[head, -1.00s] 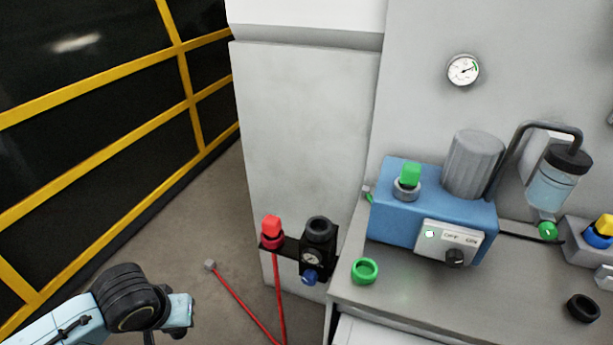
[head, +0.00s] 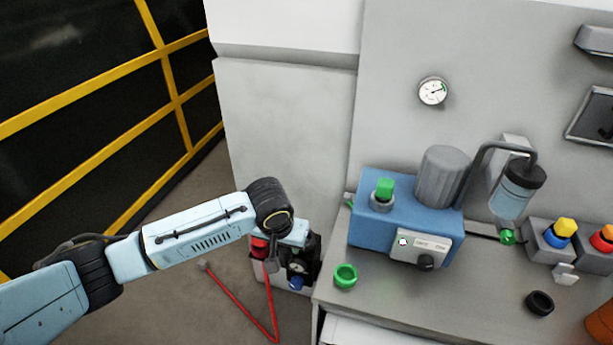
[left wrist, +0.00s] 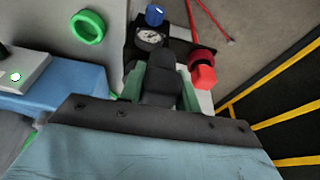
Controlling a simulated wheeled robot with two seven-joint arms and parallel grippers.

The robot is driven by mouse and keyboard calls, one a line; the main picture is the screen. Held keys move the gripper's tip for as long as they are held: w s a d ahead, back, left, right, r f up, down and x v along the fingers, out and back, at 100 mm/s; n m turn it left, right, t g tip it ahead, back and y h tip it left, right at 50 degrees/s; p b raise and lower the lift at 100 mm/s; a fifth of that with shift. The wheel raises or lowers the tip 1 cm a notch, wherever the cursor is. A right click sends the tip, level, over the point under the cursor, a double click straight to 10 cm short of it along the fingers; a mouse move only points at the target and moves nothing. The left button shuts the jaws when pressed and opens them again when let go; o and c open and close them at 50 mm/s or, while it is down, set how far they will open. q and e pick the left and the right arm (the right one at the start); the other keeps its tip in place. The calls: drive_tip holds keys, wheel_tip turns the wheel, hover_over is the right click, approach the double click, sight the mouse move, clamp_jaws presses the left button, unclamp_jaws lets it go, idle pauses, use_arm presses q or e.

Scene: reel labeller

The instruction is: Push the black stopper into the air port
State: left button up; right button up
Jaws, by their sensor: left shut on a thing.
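My left gripper (left wrist: 162,78) is shut on a dark piece (left wrist: 160,88) between its green fingers, which I take to be the black stopper. The black air unit (head: 303,262) with its round gauge stands at the left edge of the bench. In the left wrist view the gauge (left wrist: 150,37) shows just beyond the fingers. The port on this unit is hidden behind the hand and the held piece, so I cannot tell whether the stopper touches it. In the head view my wrist covers the fingertips. My right gripper is not in view.
A green ring (head: 345,276) and a black ring (head: 540,303) lie on the bench. A blue machine (head: 400,230) stands behind the green ring.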

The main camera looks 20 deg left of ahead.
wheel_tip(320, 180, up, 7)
drive_tip(key=p, duration=0.5)
use_arm(q)
drive_tip(key=w+d+r+b, duration=0.2)
drive_tip(key=w+r+b, duration=0.2)
drive_tip(key=w+b, duration=0.1)
drive_tip(key=shift+w+d+r, duration=0.2)
drive_tip(key=shift+w+r, duration=0.05)
drive_tip(key=shift+w, duration=0.45)
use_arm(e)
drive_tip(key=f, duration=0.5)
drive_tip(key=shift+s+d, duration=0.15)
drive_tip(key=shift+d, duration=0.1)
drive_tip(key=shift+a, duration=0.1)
use_arm(q)
drive_tip(key=shift+f, duration=0.5)
drive_tip(key=shift+f+b, duration=0.65)
drive_tip(key=shift+f, duration=1.45)
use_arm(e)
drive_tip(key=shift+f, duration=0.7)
use_arm(q)
drive_tip(key=shift+r, duration=0.1)
